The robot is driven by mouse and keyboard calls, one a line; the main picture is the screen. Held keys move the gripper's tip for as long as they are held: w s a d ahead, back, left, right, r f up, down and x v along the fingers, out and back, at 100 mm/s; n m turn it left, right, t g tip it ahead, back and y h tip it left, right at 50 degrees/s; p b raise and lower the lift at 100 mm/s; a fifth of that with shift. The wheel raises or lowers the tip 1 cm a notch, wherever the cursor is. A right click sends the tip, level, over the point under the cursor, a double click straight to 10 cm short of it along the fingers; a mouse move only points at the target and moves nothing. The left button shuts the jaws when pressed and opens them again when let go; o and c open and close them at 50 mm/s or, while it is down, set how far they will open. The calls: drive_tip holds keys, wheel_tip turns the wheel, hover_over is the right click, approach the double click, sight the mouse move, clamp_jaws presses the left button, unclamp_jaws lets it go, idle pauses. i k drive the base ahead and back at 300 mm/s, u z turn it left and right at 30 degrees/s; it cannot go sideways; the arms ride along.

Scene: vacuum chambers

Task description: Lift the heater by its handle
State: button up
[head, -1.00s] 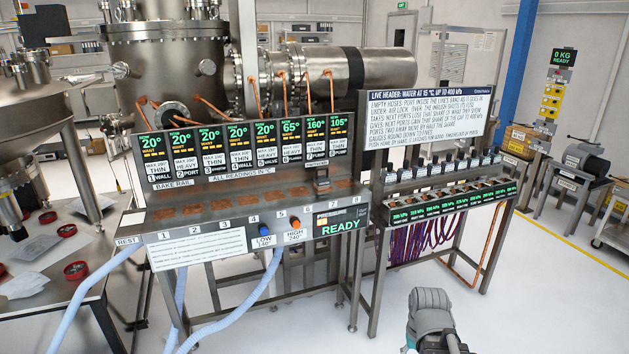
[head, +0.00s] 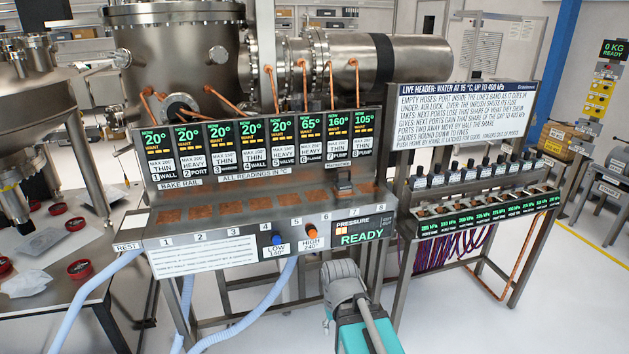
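A small dark metal block (head: 343,184) with a raised, handle-like top sits at the right end of the bake rail (head: 250,233), near position 7. It is the only such block on the rail and appears to be the heater, though its handle is too small to make out clearly. My arm (head: 352,308), grey and teal, rises from the bottom of the head view, in front of and below the rail. It is apart from the block. No gripper fingers show, so I cannot see whether they are open or shut.
Brown copper-coloured pads (head: 232,208) line the rail top. A blue LOW knob (head: 277,239) and orange HIGH knob (head: 311,232) are on its front. Pale blue hoses (head: 98,290) hang at the left. A water header stand (head: 480,208) stands at the right. A vacuum chamber (head: 178,55) stands behind.

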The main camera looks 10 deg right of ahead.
sight(342, 186)
drive_tip(key=i, duration=1.15)
drive_tip(key=z, duration=0.45)
